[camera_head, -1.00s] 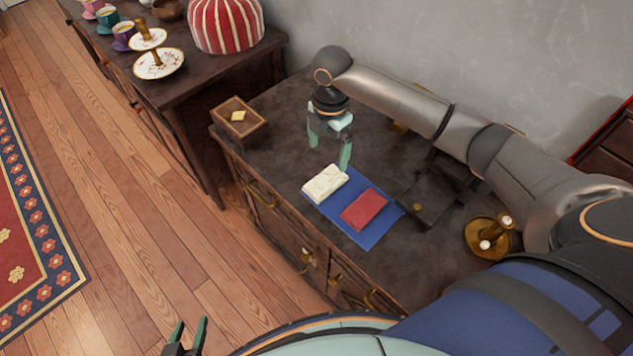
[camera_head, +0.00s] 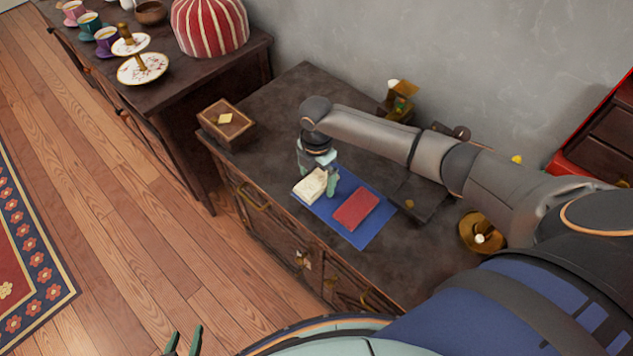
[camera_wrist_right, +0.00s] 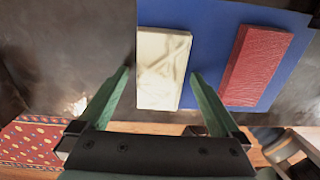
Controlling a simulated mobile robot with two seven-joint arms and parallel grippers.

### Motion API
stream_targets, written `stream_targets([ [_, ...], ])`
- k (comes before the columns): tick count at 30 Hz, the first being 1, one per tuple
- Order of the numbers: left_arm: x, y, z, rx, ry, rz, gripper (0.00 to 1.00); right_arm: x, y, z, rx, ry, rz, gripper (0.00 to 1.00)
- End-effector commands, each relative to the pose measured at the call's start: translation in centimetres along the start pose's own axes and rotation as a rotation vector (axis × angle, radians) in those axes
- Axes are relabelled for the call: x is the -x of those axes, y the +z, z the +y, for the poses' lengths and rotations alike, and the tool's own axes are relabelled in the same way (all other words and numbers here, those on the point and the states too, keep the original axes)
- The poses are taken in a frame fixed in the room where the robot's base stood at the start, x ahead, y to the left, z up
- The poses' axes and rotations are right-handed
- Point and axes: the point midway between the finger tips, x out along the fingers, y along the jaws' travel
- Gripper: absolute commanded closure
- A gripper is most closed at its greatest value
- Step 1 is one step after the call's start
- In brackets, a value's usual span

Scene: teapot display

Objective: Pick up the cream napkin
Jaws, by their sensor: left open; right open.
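The cream napkin (camera_head: 311,185) lies folded on the left part of a blue mat (camera_head: 350,236), beside a folded red napkin (camera_head: 356,209). My right gripper (camera_head: 318,178) is just behind and above the cream napkin in the head view and hides part of it. In the right wrist view the open fingers of my right gripper (camera_wrist_right: 160,90) frame the cream napkin (camera_wrist_right: 163,70), with empty space between them and nothing held. My left gripper (camera_head: 183,342) shows at the bottom edge of the head view, open and empty, far from the napkins.
A wooden box (camera_head: 226,124) stands at the left end of the dark cabinet top. A brass candlestick (camera_head: 482,232) stands at the right. Dark flat items (camera_head: 420,195) lie beside the mat. A second cabinet at the back left holds a striped cosy (camera_head: 209,27), cups and a tiered stand (camera_head: 142,66).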

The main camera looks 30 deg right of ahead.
Motion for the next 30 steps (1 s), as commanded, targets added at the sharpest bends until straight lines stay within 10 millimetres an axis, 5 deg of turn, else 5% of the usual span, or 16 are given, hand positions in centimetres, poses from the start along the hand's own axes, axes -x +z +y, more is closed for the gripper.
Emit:
stream_targets([
  [3, 0.01, -0.02, 0.02, 0.000, 0.000, 0.000, 0.50, 0.03, -0.02, 0.00, 0.000, 0.000, 0.000, 0.00],
  [24, 0.01, -0.05, 0.05, 0.000, 0.001, 0.001, 0.50, 0.07, 0.00, 0.00, 0.000, 0.000, 0.000, 0.79],
  [30, 0.01, -0.06, 0.05, 0.001, 0.001, 0.001, 0.50, 0.09, 0.00, 0.01, 0.000, 0.000, 0.000, 0.81],
])
